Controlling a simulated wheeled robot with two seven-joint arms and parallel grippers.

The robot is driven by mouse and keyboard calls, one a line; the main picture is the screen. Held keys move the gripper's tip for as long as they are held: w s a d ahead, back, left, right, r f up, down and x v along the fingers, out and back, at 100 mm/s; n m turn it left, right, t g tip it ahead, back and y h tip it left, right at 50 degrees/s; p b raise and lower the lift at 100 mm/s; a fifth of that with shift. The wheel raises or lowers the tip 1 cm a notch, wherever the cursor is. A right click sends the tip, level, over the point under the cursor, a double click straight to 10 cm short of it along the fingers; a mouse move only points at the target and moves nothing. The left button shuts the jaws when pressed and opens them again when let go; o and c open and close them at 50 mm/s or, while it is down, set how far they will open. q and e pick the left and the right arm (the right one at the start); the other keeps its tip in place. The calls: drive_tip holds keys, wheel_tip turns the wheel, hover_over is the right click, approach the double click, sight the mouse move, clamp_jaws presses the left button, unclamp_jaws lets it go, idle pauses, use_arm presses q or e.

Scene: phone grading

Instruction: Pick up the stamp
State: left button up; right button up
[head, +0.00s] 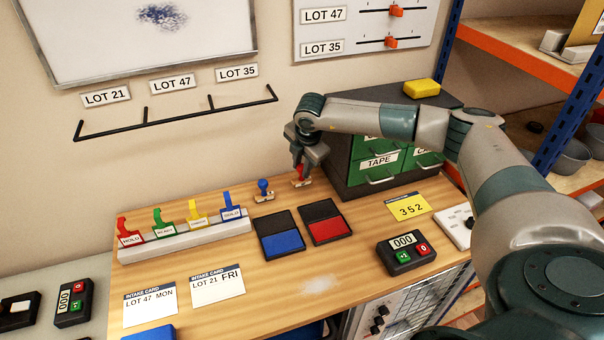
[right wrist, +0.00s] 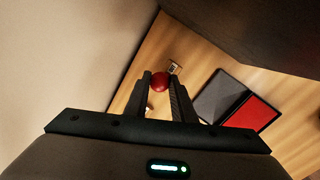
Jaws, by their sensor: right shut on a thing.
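A stamp with a red knob (head: 301,171) stands at the back of the wooden table, in front of the wall. My right gripper (head: 301,164) reaches down over it. In the right wrist view the red knob (right wrist: 160,81) sits between the two fingers of my right gripper (right wrist: 161,88), which are shut on it. Part of the stamp's base (right wrist: 174,68) shows beyond the fingers. A second stamp with a blue knob (head: 263,187) stands to the left, apart from the gripper. My left gripper is not in view.
Open blue (head: 283,243) and red (head: 329,230) ink pads lie in front. A grey cabinet with green drawers (head: 372,178) stands close on the right. A rack of coloured clips (head: 186,240) is at left. The table front holds intake cards and a counter (head: 406,252).

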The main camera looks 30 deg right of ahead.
sight(302, 166)
wheel_tip(302, 166, up, 16)
drive_tip(key=b, duration=0.5)
drive_tip(key=shift+f, duration=0.15)
drive_tip(key=o, duration=0.4)
drive_tip(key=c, duration=0.3)
drive_tip(key=shift+o, duration=0.6)
drive_tip(key=shift+f, duration=0.1)
